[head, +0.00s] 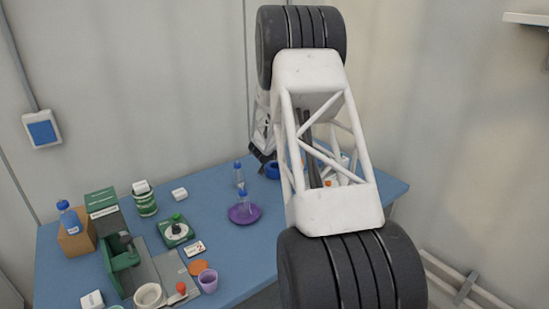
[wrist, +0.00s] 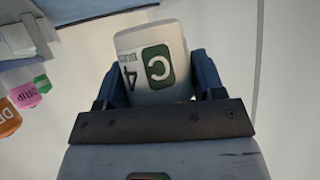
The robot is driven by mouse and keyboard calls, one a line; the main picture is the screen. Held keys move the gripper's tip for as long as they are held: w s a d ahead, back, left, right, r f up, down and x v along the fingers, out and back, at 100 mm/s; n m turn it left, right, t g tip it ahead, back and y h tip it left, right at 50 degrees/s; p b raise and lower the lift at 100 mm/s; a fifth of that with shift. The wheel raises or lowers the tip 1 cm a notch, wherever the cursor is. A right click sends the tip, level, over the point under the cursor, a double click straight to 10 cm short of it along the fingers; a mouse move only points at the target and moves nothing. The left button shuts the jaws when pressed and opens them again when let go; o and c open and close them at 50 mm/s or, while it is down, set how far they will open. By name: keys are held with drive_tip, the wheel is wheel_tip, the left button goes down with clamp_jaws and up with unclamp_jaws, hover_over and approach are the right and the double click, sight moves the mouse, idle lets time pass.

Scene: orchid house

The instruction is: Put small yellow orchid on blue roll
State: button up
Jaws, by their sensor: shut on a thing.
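In the wrist view my gripper (wrist: 158,72) is shut on a white labelled object (wrist: 142,48) with a green square marked "C" and a "4". Its dark fingers press on both sides of it. In the head view my arm hides most of the gripper and the held object. A blue ring-shaped thing (head: 272,170), perhaps the blue roll, lies on the table beside my arm, partly hidden by it. I can make out no yellow orchid in either view.
The blue table (head: 215,182) holds a purple dish (head: 244,214) with a blue-capped bottle, a green-and-white jar (head: 145,203), a green dial device (head: 175,232), a purple cup (head: 208,281) and a brown box (head: 77,240). Orange, pink and green tags (wrist: 25,96) show at left in the wrist view.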

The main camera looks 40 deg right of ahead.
drive_tip(key=shift+w+d, duration=0.2)
drive_tip(key=shift+w, duration=0.05)
drive_tip(key=shift+f, duration=1.75)
drive_tip(key=shift+f, duration=0.15)
drive_tip(key=o, duration=1.1)
drive_tip(key=shift+s+a+r, duration=0.3)
drive_tip(key=shift+a+r, duration=0.15)
drive_tip(key=shift+r, duration=0.05)
drive_tip(key=v, duration=1)
drive_tip(key=shift+s+a+r, duration=0.15)
drive_tip(key=shift+s+a, duration=0.1)
drive_tip(key=shift+s, duration=0.05)
